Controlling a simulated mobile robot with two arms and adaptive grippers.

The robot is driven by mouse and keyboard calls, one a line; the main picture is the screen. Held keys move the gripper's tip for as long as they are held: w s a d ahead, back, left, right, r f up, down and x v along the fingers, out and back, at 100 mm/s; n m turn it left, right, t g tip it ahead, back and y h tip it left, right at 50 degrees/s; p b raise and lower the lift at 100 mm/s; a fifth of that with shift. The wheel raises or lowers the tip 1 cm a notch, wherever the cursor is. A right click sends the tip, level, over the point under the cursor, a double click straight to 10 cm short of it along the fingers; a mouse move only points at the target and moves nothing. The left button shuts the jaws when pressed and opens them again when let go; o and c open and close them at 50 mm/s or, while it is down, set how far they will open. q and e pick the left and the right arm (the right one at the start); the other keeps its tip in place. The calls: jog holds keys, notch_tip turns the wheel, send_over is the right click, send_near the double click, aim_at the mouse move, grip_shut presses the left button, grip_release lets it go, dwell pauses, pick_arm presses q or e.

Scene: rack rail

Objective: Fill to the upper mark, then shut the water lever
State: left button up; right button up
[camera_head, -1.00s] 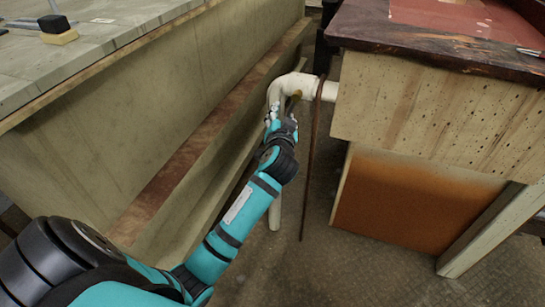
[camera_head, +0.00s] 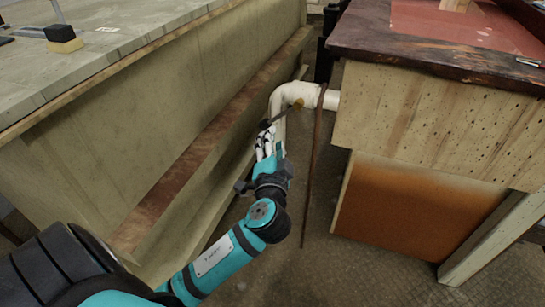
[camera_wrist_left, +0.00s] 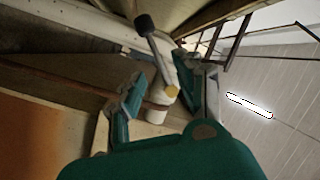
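The water lever (camera_head: 279,117) is a thin rod with a dark knob, on a brass-coloured fitting of the white pipe (camera_head: 283,92) between the benches. In the head view it points left and slightly down. In the left wrist view the lever (camera_wrist_left: 157,45) runs from a black knob at the top to the brass fitting. My left gripper (camera_head: 265,148) is just below and in front of the lever. In the left wrist view its fingers (camera_wrist_left: 168,90) are spread apart, with nothing held between them. My right gripper is out of view. No vessel with an upper mark shows.
A rust-brown strip (camera_head: 315,160) hangs from the pipe to the floor. A bench (camera_head: 150,90) with a wooden ledge stands left. A bench with a dark top (camera_head: 400,50) and an orange panel (camera_head: 400,210) stands right. The floor gap between them is narrow.

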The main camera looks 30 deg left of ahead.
pick_arm(q)
jog(key=v, duration=0.5)
jog(key=shift+s+d, duration=0.15)
jog(key=shift+s, duration=0.15)
jog(key=shift+c, duration=0.2)
